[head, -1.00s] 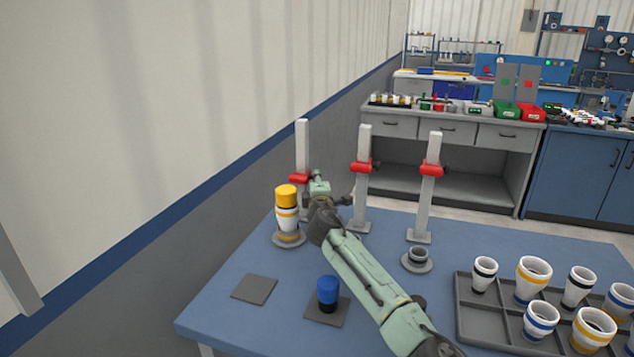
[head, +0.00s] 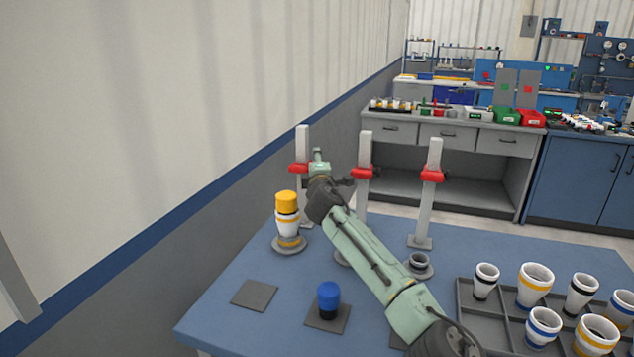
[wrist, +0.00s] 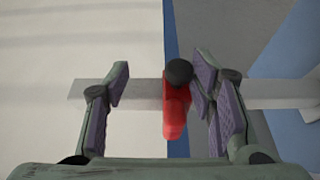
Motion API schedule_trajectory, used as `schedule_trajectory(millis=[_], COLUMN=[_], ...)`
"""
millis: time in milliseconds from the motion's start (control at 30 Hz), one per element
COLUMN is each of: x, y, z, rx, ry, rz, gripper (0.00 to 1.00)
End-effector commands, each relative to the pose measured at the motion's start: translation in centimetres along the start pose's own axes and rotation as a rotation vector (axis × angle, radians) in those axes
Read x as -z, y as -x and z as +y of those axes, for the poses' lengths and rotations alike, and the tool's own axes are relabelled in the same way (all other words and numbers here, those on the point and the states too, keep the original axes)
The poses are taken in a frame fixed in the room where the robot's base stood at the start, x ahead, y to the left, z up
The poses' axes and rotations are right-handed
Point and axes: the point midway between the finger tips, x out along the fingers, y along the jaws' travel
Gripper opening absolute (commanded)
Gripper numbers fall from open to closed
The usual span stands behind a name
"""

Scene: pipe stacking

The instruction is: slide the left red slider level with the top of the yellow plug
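The left red slider (head: 299,168) sits on the left grey post (head: 302,143), clearly above the top of the yellow plug (head: 287,197). The plug tops a white, yellow-banded pipe stack (head: 287,223) on a round base. My gripper (wrist: 160,80) is at the left slider, and its fingers are spread wide. In the wrist view the red slider (wrist: 174,115) with its dark knob lies between the fingers, close to the right one, with a wide gap to the left one. Whether the right finger touches it I cannot tell.
Two more posts stand to the right, with a middle red slider (head: 364,172) and a right red slider (head: 432,174). A blue plug (head: 329,298) stands on a square pad in front. A grey tray (head: 470,325) of pipes is at the right.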

Motion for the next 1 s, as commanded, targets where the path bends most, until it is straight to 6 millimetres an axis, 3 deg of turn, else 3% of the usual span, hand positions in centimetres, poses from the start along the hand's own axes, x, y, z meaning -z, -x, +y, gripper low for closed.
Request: schedule_trajectory(millis=[33, 233, 633, 1000], x=[-0.1, -0.1, -0.1, -0.1], y=[0.1, 0.1, 0.3, 2.8], z=[1.7, 3.3, 3.4, 3.0], rx=[-0.013, -0.013, -0.012, -0.007], ry=[0.004, 0.003, 0.002, 0.001], rz=[-0.001, 0.000, 0.000, 0.001], gripper=[0.42, 0.42, 0.42, 0.42])
